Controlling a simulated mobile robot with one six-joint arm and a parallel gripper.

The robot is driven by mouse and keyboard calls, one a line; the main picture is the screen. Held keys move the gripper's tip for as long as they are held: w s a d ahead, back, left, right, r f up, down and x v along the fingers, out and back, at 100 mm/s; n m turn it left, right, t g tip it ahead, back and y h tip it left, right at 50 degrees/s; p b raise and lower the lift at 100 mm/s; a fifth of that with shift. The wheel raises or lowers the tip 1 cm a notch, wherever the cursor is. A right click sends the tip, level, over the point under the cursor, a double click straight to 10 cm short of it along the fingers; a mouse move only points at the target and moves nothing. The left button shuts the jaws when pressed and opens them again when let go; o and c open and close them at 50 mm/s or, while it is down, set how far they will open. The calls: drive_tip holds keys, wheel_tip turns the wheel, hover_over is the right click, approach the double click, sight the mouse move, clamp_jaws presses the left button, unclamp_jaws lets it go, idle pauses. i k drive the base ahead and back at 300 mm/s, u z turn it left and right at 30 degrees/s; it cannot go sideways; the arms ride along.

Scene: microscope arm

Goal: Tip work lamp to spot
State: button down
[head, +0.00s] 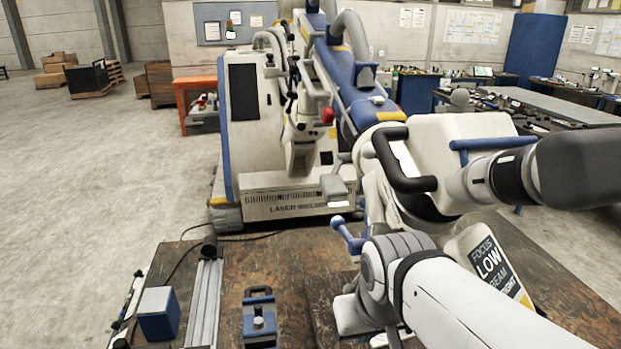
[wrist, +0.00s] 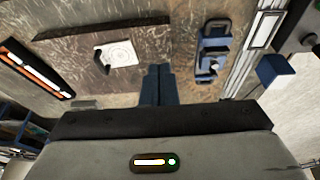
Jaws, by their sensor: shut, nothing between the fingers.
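I cannot surely pick out the work lamp in either view. A white and blue jointed instrument arm with a black handle (head: 402,165) fills the right of the head view. A black-ended cylinder (head: 585,168) reaches in from the right edge. My gripper (wrist: 158,72) shows in the wrist view with its blue fingers together and nothing between them. Its tips are above the brown bench top. I cannot make out the fingers in the head view.
A panel reading "FOCUS LOW BEAM" (head: 488,262) stands at the bench's right. A blue clamp (head: 260,317), a metal rail (head: 205,300) and a blue block (head: 158,313) are on the left. The large laser machine (head: 285,203) stands behind. Open floor (head: 90,180) is at left.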

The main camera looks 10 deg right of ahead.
sight(335, 193)
drive_tip(key=u, duration=0.05)
drive_tip(key=k, duration=0.5)
drive_tip(key=z, duration=1.55)
drive_tip(key=k, duration=0.95)
drive_tip(key=u, duration=1.4)
drive_tip(key=i, duration=1)
drive_tip(key=u, duration=0.05)
